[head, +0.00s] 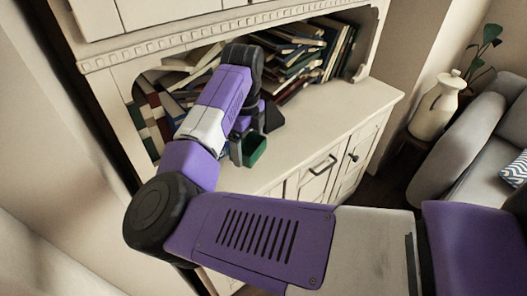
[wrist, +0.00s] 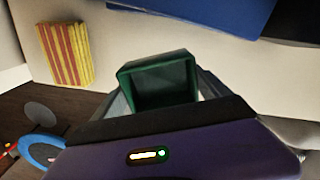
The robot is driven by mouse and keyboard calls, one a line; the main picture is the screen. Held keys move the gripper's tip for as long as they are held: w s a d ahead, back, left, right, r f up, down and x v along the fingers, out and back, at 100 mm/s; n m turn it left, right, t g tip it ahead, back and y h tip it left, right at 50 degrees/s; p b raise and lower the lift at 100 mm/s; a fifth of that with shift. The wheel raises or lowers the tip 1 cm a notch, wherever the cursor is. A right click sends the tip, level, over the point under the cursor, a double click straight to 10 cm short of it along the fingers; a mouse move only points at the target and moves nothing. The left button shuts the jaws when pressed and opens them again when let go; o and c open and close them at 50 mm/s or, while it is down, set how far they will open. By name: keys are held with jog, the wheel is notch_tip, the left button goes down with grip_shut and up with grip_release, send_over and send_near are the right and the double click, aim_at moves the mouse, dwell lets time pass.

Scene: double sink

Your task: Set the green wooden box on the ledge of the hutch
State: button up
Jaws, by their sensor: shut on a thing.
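The green wooden box (head: 257,149) is a small open-topped box at the end of my arm, in front of the books. In the wrist view the green box (wrist: 157,66) sits between the two fingers of my gripper (wrist: 160,90), which is shut on it. My gripper (head: 243,148) shows only partly in the head view, behind my wrist. The cream ledge of the hutch (head: 325,118) lies beneath and around the box. I cannot tell whether the box touches the ledge or hangs just above it.
Piled and leaning books (head: 300,62) fill the back of the hutch niche. A blue book (wrist: 205,12) is close by in the wrist view. The right part of the ledge is clear. A cream vase (head: 436,107) and a grey sofa (head: 475,130) stand to the right.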

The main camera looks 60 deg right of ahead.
aim_at(248, 154)
jog(key=shift+f, duration=2.9)
jog(key=shift+f, duration=0.2)
jog(key=o, duration=1.3)
jog(key=shift+o, duration=0.2)
jog(key=shift+r, duration=0.15)
